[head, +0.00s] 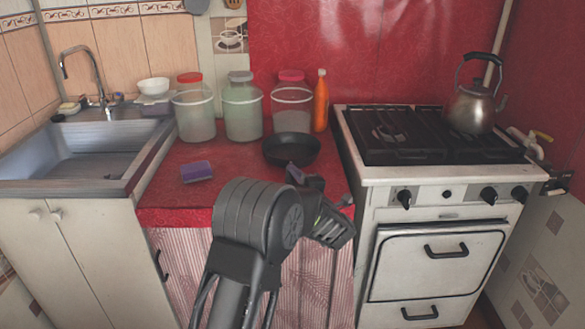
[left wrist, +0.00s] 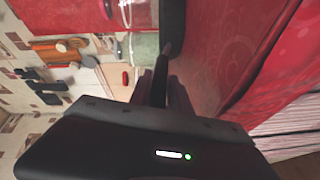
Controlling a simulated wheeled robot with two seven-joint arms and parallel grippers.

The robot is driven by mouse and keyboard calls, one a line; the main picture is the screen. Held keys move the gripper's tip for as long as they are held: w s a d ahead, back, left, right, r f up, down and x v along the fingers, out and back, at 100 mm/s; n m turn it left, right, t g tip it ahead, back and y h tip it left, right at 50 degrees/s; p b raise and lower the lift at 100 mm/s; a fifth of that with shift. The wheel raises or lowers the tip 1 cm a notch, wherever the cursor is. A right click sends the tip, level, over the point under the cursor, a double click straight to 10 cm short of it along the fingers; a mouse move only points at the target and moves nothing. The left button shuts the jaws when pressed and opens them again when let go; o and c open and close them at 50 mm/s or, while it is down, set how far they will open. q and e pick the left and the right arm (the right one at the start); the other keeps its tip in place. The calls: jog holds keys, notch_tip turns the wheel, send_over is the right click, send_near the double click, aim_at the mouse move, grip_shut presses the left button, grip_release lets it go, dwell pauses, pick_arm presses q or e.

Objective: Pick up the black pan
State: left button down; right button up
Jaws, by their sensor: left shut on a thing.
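The black pan (head: 291,149) sits on the red counter between the jars and the stove. Its handle is mostly hidden behind my gripper and arm in the head view. My left gripper (head: 302,172) is at the near side of the pan. In the left wrist view the pan (left wrist: 173,25) shows as a dark edge at the top, and its handle runs down between the fingers of my left gripper (left wrist: 161,88), which are shut on it. I cannot tell whether the pan is touching the counter. My right gripper is not in view.
Several large jars (head: 243,110) and an orange bottle (head: 321,101) stand behind the pan. A purple sponge (head: 196,172) lies to its left, near the sink (head: 80,150). The stove (head: 430,145) with a kettle (head: 470,108) is at the right.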

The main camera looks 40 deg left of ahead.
pick_arm(q)
jog(key=shift+r, duration=0.4)
notch_tip(320, 180, up, 28)
jog(key=p, duration=0.4)
jog(key=shift+f, duration=0.25)
dwell(0.9)
dwell(1.1)
